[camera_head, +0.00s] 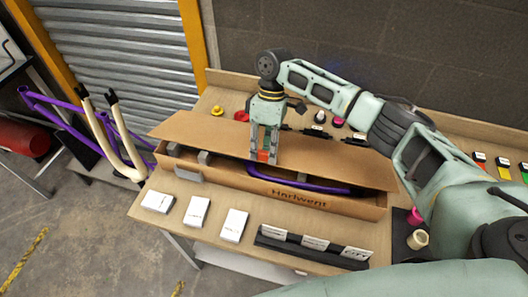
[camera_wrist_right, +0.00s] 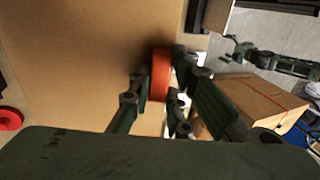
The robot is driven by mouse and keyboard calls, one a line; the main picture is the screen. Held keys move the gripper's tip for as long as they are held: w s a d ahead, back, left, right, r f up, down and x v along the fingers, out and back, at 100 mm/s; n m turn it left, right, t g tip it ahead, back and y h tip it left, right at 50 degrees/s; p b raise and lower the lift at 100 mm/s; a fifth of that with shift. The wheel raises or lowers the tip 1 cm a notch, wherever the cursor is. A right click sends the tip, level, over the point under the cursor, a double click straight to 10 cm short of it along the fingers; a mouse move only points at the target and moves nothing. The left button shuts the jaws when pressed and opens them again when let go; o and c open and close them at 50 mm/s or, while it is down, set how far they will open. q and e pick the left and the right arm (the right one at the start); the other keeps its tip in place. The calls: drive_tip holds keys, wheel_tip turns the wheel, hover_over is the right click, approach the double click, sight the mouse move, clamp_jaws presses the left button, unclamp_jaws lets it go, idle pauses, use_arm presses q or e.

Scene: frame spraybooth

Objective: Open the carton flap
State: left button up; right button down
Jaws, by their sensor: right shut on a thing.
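A long brown carton (camera_head: 230,185) marked "Harlwent" lies on the workbench. Its wide flap (camera_head: 200,128) extends along the back and stands partly open. A gap along the front shows a purple tube (camera_head: 310,187) and grey blocks (camera_head: 203,157) inside. My right gripper (camera_head: 263,155) points down at the flap's front edge. It is shut on an orange-red tab, which shows between the fingers in the right wrist view (camera_wrist_right: 160,75). The flap's brown face (camera_wrist_right: 75,60) fills the left of that view. My left gripper does not show clearly in either view.
White boxes (camera_head: 196,211) and a black holder with white cards (camera_head: 310,246) line the bench front. Small coloured parts (camera_head: 217,110) sit behind the carton. Purple and cream bicycle frames (camera_head: 110,140) stand at left. A dark wall is behind the bench.

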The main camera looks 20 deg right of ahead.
drive_tip(key=shift+w+d, duration=0.1)
drive_tip(key=shift+w+d+r+g+b, duration=0.25)
drive_tip(key=shift+r+g+b, duration=0.1)
drive_tip(key=shift+r, duration=0.1)
drive_tip(key=shift+w+d+r+y, duration=0.1)
drive_tip(key=shift+w+r+y, duration=0.15)
drive_tip(key=shift+r, duration=0.25)
drive_tip(key=b, duration=0.1)
drive_tip(key=w+r+g+b, duration=0.1)
drive_tip(key=shift+d+y+b, duration=0.3)
drive_tip(key=shift+y+b, duration=0.05)
drive_tip(key=shift+b, duration=0.05)
drive_tip(key=shift+w+d+r+g, duration=0.15)
drive_tip(key=shift+r+g, duration=0.1)
drive_tip(key=shift+r, duration=0.15)
